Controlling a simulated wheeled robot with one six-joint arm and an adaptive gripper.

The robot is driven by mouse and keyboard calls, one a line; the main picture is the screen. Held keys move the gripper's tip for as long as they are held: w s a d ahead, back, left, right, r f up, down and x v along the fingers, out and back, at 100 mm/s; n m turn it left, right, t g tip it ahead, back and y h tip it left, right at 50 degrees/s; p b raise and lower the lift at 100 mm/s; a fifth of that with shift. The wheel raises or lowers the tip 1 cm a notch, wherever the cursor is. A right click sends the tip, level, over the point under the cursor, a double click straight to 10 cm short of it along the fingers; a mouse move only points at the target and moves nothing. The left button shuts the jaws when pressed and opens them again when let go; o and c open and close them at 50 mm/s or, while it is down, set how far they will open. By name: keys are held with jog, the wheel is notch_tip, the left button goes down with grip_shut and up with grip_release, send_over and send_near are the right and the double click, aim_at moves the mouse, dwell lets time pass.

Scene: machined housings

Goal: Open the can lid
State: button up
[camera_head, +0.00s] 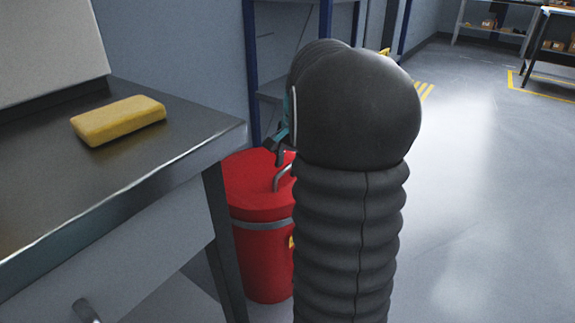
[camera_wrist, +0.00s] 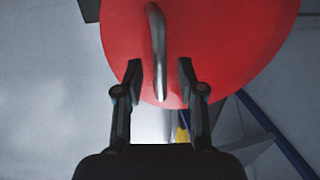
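A red can (camera_head: 264,258) with a grey band stands on the floor beside the workbench. Its red lid (camera_head: 245,180) is on top and carries a metal bar handle (camera_head: 283,176). In the wrist view the lid (camera_wrist: 225,40) fills the upper middle, with the handle (camera_wrist: 158,50) running down between the finger lines. My gripper (camera_wrist: 159,80) is open, one fingertip on each side of the handle's near end, with gaps visible on both sides. In the head view my arm hides the can's right part and most of my gripper (camera_head: 279,152).
A metal workbench (camera_head: 50,200) with a yellow sponge-like block (camera_head: 118,120) stands left of the can. A blue-framed shelf (camera_head: 250,60) is behind it. Open floor (camera_head: 480,200) lies to the right, with more shelving at the far right.

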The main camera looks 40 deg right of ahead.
jog(key=shift+f, duration=0.1)
grip_shut()
